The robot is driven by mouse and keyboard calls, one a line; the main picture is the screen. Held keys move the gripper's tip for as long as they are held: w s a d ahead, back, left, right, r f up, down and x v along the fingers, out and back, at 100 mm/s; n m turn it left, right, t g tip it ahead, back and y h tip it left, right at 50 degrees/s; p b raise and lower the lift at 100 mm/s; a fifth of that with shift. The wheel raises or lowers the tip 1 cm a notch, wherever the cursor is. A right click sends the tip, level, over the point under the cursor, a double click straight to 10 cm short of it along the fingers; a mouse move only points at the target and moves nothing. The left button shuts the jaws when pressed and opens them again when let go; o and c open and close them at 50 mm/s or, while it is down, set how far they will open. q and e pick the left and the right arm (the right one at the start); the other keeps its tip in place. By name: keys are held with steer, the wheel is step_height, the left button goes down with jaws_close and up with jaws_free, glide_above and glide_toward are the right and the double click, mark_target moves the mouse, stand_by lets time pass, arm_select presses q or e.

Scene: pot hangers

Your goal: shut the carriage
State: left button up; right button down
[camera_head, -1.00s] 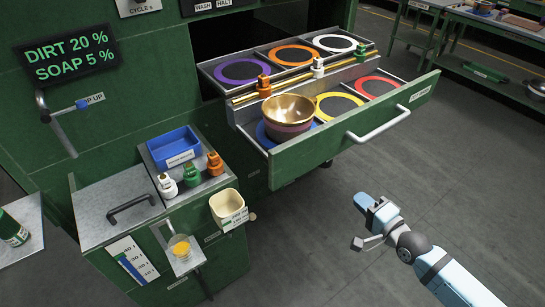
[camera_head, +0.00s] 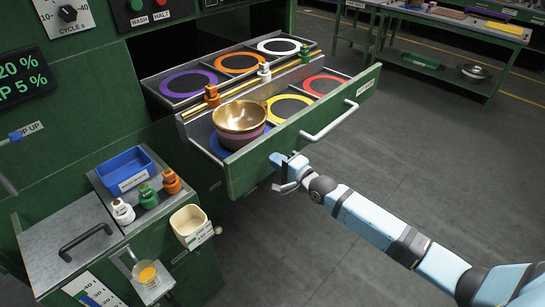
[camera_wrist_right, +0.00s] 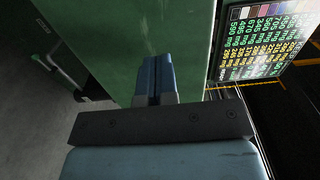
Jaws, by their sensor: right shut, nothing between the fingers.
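The carriage (camera_head: 250,172) is a green drawer pulled out of the green machine, with coloured rings in its compartments. Its pale bar handle (camera_head: 330,122) is on the front panel. A gold bowl (camera_head: 240,115) stands in the carriage's near left compartment. My right gripper (camera_head: 280,160) is shut and empty, at the lower left part of the front panel, left of the handle. In the right wrist view its blue fingertips (camera_wrist_right: 154,72) point at the green panel (camera_wrist_right: 150,30); I cannot tell whether they touch. My left gripper is not in view.
A side counter (camera_head: 65,235) with a blue tray (camera_head: 127,170), several small bottles and a cream cup (camera_head: 190,225) stands left of the carriage. A workbench (camera_head: 450,25) is at the back right. The grey floor in front is open.

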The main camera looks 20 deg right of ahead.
steer(key=shift+x, duration=0.9)
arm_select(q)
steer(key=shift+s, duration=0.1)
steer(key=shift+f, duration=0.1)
